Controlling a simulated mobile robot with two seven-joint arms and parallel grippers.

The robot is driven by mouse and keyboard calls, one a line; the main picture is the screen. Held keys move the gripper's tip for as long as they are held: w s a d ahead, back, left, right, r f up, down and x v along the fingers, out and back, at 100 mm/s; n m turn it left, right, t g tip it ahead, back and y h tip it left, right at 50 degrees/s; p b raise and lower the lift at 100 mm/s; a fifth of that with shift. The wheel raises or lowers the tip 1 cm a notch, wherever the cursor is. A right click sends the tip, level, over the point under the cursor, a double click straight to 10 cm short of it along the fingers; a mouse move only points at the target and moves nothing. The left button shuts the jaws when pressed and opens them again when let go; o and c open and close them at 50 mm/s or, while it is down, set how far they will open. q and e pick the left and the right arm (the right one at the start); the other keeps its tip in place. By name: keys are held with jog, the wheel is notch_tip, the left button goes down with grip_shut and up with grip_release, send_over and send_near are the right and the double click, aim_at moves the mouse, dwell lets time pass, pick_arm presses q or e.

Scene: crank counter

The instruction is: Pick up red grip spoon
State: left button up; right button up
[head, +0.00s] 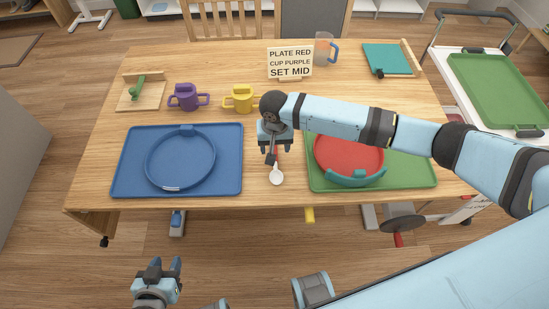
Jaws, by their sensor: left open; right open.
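The red grip spoon (276,175) lies on the wooden table between the blue mat and the green mat. Its white bowl points toward the front edge, and its red handle is mostly hidden under my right gripper. My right gripper (272,158) is open over the handle; I cannot tell whether its fingers touch the spoon. My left gripper (158,268) is open and empty, in front of the table at the lower left.
A blue mat (122,182) holds a blue plate (180,158). A green mat (415,178) holds a red plate (349,155) with a teal handle. Purple (184,97) and yellow (241,99) cups and a sign (290,62) stand behind. The table's front middle is clear.

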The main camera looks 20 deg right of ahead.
jog(key=shift+a+f, duration=0.1)
jog(key=shift+f, duration=3)
jog(key=c, duration=1)
